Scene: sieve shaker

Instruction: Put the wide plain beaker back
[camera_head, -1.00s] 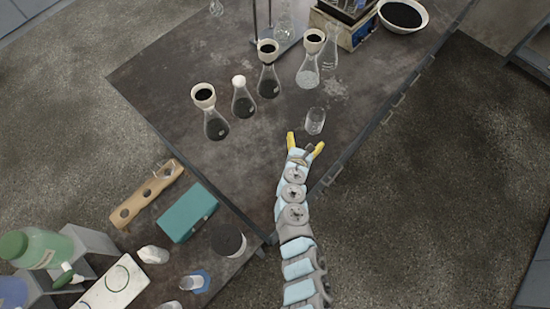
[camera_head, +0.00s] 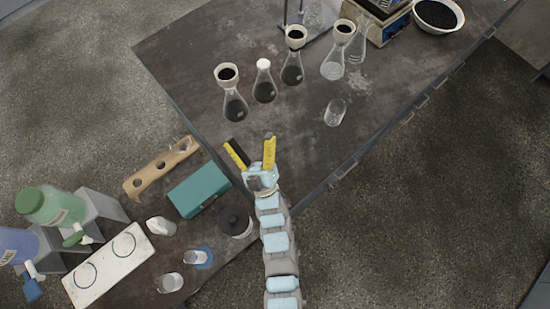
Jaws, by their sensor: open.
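Two smaller clear vessels are on the side bench: one (camera_head: 193,258) by a blue round mat, one (camera_head: 169,284) in front.
Several conical flasks, some with funnels of black grains, stand behind; the nearest (camera_head: 235,108) is close beyond my fingers. A teal box (camera_head: 199,191), a wooden rack (camera_head: 161,167) and a dark round pot (camera_head: 235,222) are left of my arm. The table around the beaker is clear.

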